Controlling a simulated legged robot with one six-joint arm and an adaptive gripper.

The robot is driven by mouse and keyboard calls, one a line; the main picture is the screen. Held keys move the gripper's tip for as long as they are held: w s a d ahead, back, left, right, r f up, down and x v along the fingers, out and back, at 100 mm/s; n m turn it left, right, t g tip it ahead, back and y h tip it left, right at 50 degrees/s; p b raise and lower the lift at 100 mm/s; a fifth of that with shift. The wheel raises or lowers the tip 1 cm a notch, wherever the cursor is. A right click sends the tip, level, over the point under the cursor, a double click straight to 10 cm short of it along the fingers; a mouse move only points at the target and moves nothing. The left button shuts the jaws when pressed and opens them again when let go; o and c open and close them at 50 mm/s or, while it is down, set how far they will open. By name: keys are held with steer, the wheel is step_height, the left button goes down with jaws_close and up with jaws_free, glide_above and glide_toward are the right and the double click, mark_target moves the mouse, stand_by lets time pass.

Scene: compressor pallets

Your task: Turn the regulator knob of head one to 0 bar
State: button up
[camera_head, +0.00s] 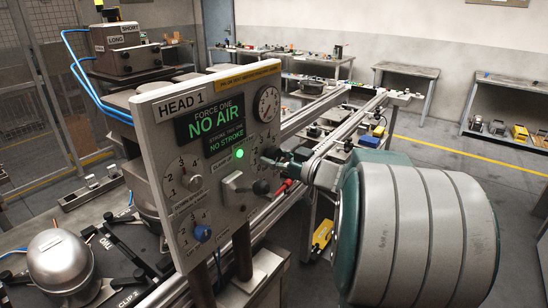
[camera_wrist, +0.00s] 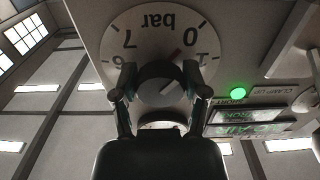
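The Head 1 panel (camera_head: 185,160) stands upright in the middle left of the head view. My gripper (camera_head: 283,165) reaches in from the right to the panel's right edge. In the wrist view the dial (camera_wrist: 120,35) appears upside down, with "bar", 0, 1, 6 and 7 readable. The dark round regulator knob (camera_wrist: 160,84) sits in front of it. A red mark beside the knob points close to the 0. The two fingers of my gripper (camera_wrist: 160,92) flank the knob, one on each side. Whether both touch it is unclear. In the head view my gripper largely hides this knob.
The panel's green light (camera_head: 239,154) is lit and its display (camera_head: 211,122) reads "NO AIR". A gauge (camera_head: 267,103) sits above the gripper. Rails and a workbench (camera_head: 405,72) stand behind.

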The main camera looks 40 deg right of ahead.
steer(key=o, duration=0.4)
steer(key=shift+f, duration=0.2)
steer(key=shift+c, duration=0.2)
steer(key=shift+r, duration=0.1)
steer(key=v, duration=1.2)
